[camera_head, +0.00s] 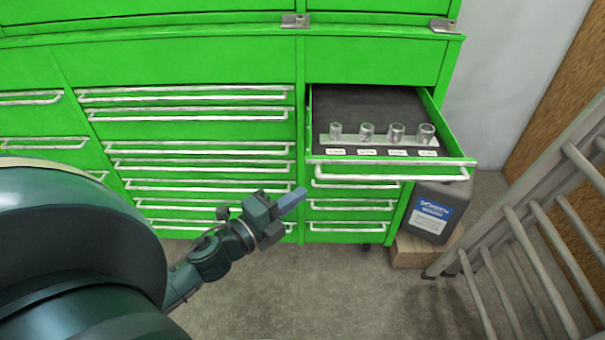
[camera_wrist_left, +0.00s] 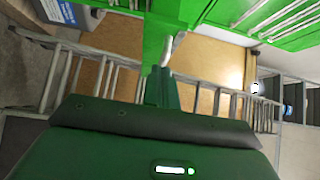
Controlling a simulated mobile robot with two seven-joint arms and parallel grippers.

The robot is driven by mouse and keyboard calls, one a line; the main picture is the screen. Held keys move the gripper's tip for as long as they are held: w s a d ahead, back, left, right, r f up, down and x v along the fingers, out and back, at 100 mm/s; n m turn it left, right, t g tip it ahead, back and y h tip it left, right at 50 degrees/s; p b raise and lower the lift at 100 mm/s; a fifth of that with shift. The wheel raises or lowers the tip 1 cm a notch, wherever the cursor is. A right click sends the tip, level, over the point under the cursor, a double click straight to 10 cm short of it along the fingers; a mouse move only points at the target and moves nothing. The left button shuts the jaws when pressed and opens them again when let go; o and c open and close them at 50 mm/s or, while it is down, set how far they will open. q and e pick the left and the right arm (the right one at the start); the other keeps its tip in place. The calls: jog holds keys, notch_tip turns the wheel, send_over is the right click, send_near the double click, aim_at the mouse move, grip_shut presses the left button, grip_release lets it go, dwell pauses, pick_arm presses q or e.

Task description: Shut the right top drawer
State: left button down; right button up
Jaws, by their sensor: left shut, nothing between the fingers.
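The right top drawer (camera_head: 446,134) of the green cabinet is pulled out, in the right half of the head view. It has a dark liner and a pale bar handle (camera_head: 390,173) along its front. Several metal sockets (camera_head: 367,132) stand on a light rail inside it, with small labels in front. My left gripper (camera_head: 291,201) is shut and empty, in the picture below and left of the drawer's front left corner, apart from the handle. In the left wrist view my gripper (camera_wrist_left: 160,85) shows dark in the middle. My right gripper is not in view.
The other drawers (camera_head: 190,135) of the cabinet look closed. A dark jug (camera_head: 430,212) with a blue label sits on a wooden block (camera_head: 405,252) right of the cabinet. A metal ladder (camera_head: 540,235) leans at the right. The floor (camera_head: 340,290) in front is clear.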

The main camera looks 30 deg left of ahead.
aim_at(316, 170)
pick_arm(q)
jog(key=w, duration=0.2)
jog(key=w+a+p, duration=0.1)
jog(key=w, duration=0.1)
jog(key=shift+w+a, duration=0.1)
jog(key=shift+w, duration=0.3)
jog(key=shift+w+a, duration=0.2)
jog(key=shift+w, duration=0.15)
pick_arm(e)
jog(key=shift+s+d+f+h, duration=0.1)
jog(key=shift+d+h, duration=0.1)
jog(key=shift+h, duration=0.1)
pick_arm(q)
jog(key=shift+w, duration=0.1)
